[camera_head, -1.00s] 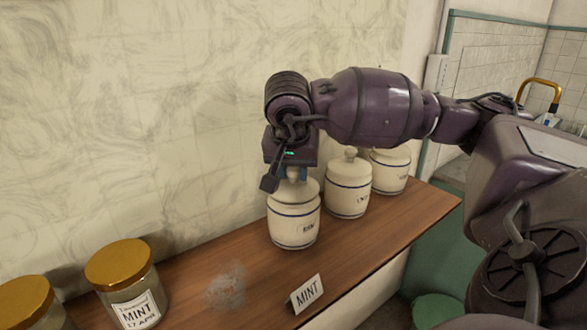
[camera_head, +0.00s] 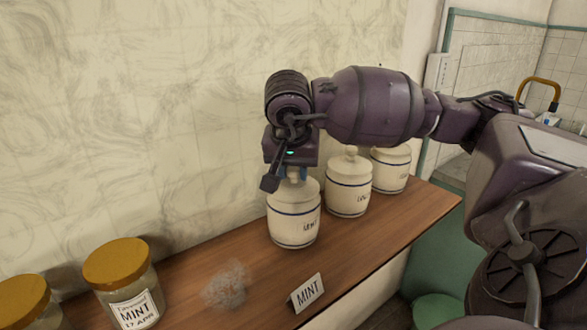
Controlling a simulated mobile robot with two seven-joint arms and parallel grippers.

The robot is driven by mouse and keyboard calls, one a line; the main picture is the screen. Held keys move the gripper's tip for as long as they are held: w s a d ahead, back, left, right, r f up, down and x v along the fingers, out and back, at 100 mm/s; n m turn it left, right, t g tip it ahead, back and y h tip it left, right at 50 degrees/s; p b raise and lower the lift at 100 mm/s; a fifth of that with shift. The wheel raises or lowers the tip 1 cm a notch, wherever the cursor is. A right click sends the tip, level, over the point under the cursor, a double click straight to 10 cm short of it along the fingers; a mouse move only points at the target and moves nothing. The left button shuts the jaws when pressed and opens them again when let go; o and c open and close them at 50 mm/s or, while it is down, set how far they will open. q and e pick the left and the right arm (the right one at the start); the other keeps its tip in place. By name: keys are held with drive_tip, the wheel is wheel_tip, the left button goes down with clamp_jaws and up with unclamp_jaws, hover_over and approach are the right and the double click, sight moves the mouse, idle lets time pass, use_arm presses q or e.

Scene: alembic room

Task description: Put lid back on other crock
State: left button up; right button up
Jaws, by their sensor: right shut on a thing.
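Several white crocks with blue bands stand in a row on the wooden shelf. The nearest crock (camera_head: 293,222) has a pale lid (camera_head: 305,187) sitting at its mouth. My right gripper (camera_head: 291,177) is over this lid, shut on its knob, with the fingertips partly hidden by the wrist. The middle crock (camera_head: 347,195) has its lid (camera_head: 350,165) on. The far crock (camera_head: 390,172) stands behind it, partly hidden at its left. My left gripper is not in view.
Two glass jars with gold lids stand at the left, one labelled MINT (camera_head: 128,285). A MINT card (camera_head: 307,293) stands at the front edge of the wooden shelf (camera_head: 395,232). A grey powdery patch (camera_head: 227,285) lies between the jars and the nearest crock.

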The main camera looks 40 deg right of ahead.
drive_tip(key=o, duration=0.9)
drive_tip(key=shift+o, duration=0.6)
drive_tip(key=shift+f, duration=0.15)
drive_tip(key=shift+f, duration=0.15)
idle(0.5)
